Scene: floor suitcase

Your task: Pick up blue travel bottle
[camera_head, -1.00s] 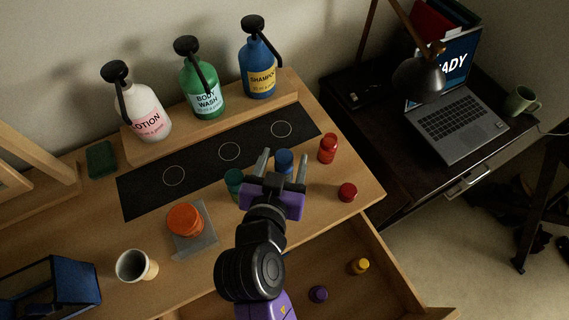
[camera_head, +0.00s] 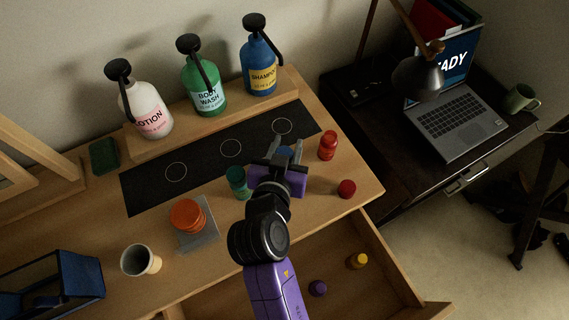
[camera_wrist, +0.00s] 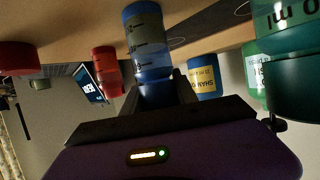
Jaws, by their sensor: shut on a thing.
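The blue travel bottle (camera_wrist: 148,45) stands between my gripper's fingers in the wrist view, a translucent blue bottle with dark level marks. In the head view only a little of the blue bottle (camera_head: 284,152) shows, behind my gripper (camera_head: 284,150). My gripper is shut on it, above the dresser top near the right end of the black mat. Most of the bottle is hidden by my gripper in the head view.
A green bottle (camera_head: 238,183) stands close left of my gripper, and a red bottle (camera_head: 328,146) close right. A red cap (camera_head: 347,188) lies nearer the edge. Pump bottles line the back shelf. The open drawer (camera_head: 384,262) is below.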

